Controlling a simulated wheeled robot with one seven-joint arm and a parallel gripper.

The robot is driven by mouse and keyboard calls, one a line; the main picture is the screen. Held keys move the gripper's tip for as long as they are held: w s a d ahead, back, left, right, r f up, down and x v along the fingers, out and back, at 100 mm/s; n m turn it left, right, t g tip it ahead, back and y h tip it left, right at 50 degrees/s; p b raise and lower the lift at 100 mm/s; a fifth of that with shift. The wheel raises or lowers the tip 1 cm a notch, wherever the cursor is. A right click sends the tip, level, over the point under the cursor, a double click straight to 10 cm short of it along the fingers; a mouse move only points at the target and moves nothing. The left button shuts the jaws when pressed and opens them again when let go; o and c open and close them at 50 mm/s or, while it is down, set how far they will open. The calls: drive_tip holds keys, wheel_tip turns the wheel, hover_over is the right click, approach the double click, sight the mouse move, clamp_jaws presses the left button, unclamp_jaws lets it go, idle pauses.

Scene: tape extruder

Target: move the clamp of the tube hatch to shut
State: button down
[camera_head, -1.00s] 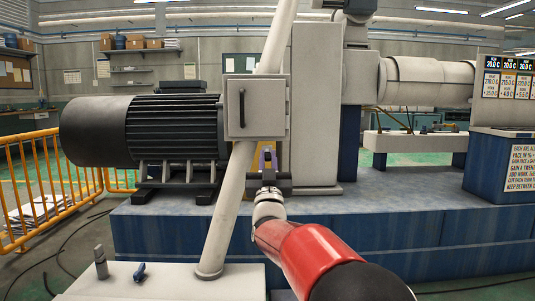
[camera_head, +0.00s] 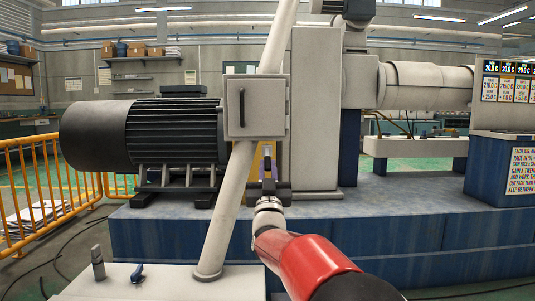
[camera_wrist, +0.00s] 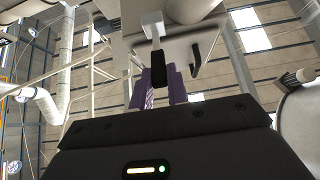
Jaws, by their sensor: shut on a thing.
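The tube hatch (camera_head: 256,106) is a pale grey box with a dark vertical handle, set on a slanting grey tube (camera_head: 229,214). It looks closed in the head view. My gripper (camera_head: 267,162) is just below the hatch's lower right side, reaching up from the front. In the wrist view, the clamp (camera_wrist: 152,27) shows as a pale lever with a black grip. The purple fingers of my gripper (camera_wrist: 160,82) are on either side of that grip, shut on it. In the head view, my gripper hides most of the clamp.
A large dark motor (camera_head: 146,131) stands left of the tube on the blue machine base (camera_head: 400,220). A grey column (camera_head: 314,108) rises close on the right of the hatch. A yellow railing (camera_head: 42,185) stands at the far left.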

drive_tip(key=shift+w+f+b, duration=0.2)
drive_tip(key=shift+w+f, duration=0.1)
drive_tip(key=shift+f, duration=0.3)
drive_tip(key=shift+w+f+b, duration=0.15)
drive_tip(key=shift+w+f, duration=0.1)
drive_tip(key=shift+f, duration=0.3)
drive_tip(key=shift+w+f, duration=0.9)
drive_tip(key=shift+f, duration=0.1)
drive_tip(key=shift+w+f, duration=0.35)
drive_tip(key=shift+w, duration=0.25)
drive_tip(key=shift+w+f, duration=0.35)
drive_tip(key=shift+w, duration=0.2)
